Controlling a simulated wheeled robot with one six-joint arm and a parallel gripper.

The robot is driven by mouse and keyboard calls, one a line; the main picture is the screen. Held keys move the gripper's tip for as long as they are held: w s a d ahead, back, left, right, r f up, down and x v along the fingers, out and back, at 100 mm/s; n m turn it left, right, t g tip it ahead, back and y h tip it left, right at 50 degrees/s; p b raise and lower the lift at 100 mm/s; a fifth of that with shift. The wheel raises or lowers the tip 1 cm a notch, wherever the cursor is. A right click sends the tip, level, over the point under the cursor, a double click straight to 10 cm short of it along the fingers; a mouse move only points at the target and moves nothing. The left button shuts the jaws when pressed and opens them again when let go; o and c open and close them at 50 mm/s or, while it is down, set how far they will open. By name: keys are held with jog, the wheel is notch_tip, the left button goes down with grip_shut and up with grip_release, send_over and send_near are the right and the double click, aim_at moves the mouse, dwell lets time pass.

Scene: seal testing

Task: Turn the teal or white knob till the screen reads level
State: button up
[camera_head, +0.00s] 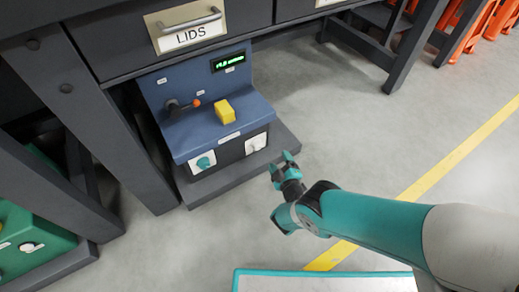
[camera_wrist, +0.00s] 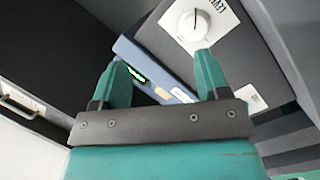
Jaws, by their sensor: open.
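The blue and black test unit (camera_head: 202,130) stands on a low dark base under the drawer bench. Its teal knob (camera_head: 203,162) is on a white plate at the lower left of the front. Its white knob (camera_head: 255,143) is on a white plate at the lower right. The small screen (camera_head: 230,62) glows green on the back panel; its text is too small to read surely. My gripper (camera_head: 282,168) is open and empty, in front of the unit and apart from it. In the wrist view, the white knob (camera_wrist: 194,25) lies beyond the fingertips (camera_wrist: 161,72), on a plate marked LEVEL.
A drawer labelled LIDS (camera_head: 190,36) is above. Bench legs (camera_head: 120,120) flank it at the left. Grey floor (camera_head: 340,130) is clear to the right.

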jog(key=s+f+n+y, duration=0.3)
jog(key=s, duration=0.4)
jog(key=b, duration=1.4)
send_near(259, 147)
jog(key=x, duration=0.7)
jog(key=shift+w+a+f, duration=0.15)
jog(key=shift+w+f, duration=0.15)
jog(key=shift+f, duration=0.05)
jog(key=shift+w+a+r+b, duration=0.15)
jog(key=shift+w+a+b, duration=0.1)
jog(key=shift+w, duration=0.15)
jog(key=shift+w+a+r+b, duration=0.1)
jog(key=shift+w+a+r, duration=0.1)
jog(key=shift+w, duration=0.15)
jog(key=shift+c, duration=0.2)
jog(key=c, duration=0.9)
